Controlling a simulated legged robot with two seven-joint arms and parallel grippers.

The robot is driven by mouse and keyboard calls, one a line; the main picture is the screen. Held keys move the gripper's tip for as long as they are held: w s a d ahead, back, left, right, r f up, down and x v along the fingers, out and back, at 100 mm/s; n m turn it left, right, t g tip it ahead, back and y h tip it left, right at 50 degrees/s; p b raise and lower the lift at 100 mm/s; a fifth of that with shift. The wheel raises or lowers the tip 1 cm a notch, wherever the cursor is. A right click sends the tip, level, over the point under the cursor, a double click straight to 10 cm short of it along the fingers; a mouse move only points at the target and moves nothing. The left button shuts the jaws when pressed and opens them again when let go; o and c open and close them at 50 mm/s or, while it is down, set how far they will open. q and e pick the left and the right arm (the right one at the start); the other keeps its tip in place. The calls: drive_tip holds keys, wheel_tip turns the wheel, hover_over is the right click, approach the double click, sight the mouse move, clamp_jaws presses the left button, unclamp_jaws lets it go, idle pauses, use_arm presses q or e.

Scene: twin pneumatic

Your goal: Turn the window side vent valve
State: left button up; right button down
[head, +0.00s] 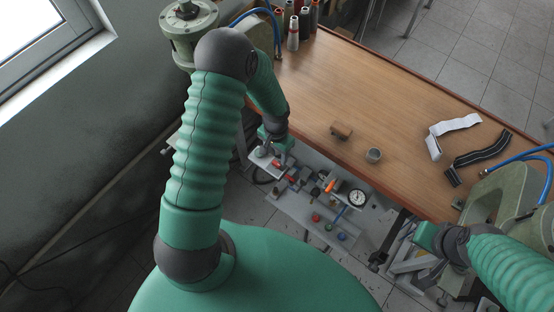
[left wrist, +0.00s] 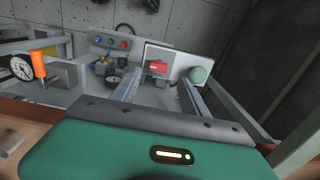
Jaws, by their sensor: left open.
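In the head view, a red handle (head: 276,163) shows on the window side of the pneumatic panel, close to my left gripper (head: 277,150). My left gripper is open in the left wrist view (left wrist: 160,80). Its fingers point toward the plate, with the red handle beyond and between the tips. I see no contact, but the depth gap is hard to judge. My right gripper (head: 427,236) is at the lower right; its fingers are unclear.
An orange lever (head: 330,186) and a gauge (head: 357,197) sit farther right on the panel. The wooden table (head: 380,100) edge runs beside it. The window (head: 45,40) is at left.

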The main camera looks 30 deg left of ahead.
sight(277, 163)
use_arm(q)
drive_tip(key=f, duration=0.5)
drive_tip(key=shift+d+f, duration=0.2)
drive_tip(key=shift+f, duration=0.2)
clamp_jaws()
